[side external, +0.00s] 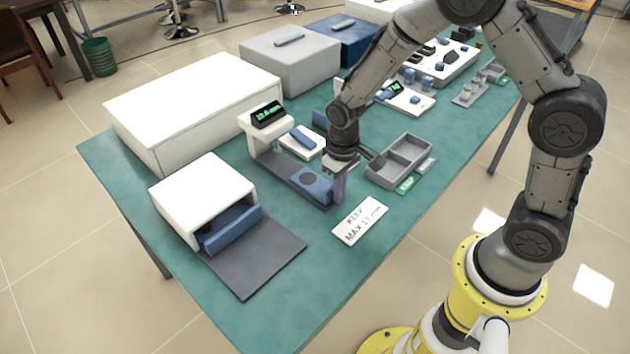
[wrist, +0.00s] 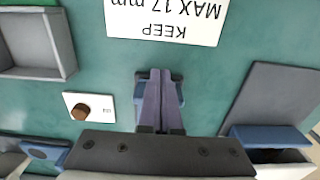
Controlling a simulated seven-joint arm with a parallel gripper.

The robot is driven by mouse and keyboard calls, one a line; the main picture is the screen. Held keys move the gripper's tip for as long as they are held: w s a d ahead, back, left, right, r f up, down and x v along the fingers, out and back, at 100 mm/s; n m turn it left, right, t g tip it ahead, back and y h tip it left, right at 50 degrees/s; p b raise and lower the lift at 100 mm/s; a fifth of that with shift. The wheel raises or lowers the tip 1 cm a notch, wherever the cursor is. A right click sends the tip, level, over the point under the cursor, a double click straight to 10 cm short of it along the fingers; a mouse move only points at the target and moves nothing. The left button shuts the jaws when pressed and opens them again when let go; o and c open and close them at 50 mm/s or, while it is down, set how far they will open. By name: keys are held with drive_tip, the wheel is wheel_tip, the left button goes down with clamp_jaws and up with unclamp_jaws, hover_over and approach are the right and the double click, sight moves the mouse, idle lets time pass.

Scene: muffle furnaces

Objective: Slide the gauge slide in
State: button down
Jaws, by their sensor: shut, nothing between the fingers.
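The gauge is a white stand with a green-lit display (side external: 268,114) at its back end. A dark grey rail (side external: 283,173) runs from its foot toward the front right. The gauge slide, a blue block with a dark round spot (side external: 312,182), sits at the outer, front-right end of this rail. My gripper (side external: 339,198) is shut and empty, pointing down at this outer end. In the wrist view my gripper (wrist: 161,72) covers most of a blue and dark end piece (wrist: 140,94), which looks like the slide's end. I cannot tell whether the fingers touch it.
A sign reading KEEP MAX 17 mm (side external: 360,220) lies in front. A grey two-compartment tray (side external: 374,178) stands to the right. A white furnace with a blue door (side external: 232,230) and a dark mat (side external: 262,262) are to the left. The teal bench around the sign is clear.

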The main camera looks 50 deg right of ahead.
sight(309, 180)
drive_tip(key=shift+w, duration=5.2)
drive_tip(key=shift+s, duration=0.15)
drive_tip(key=shift+s+r, duration=0.1)
drive_tip(key=shift+s, duration=0.2)
drive_tip(key=shift+r, duration=3.4)
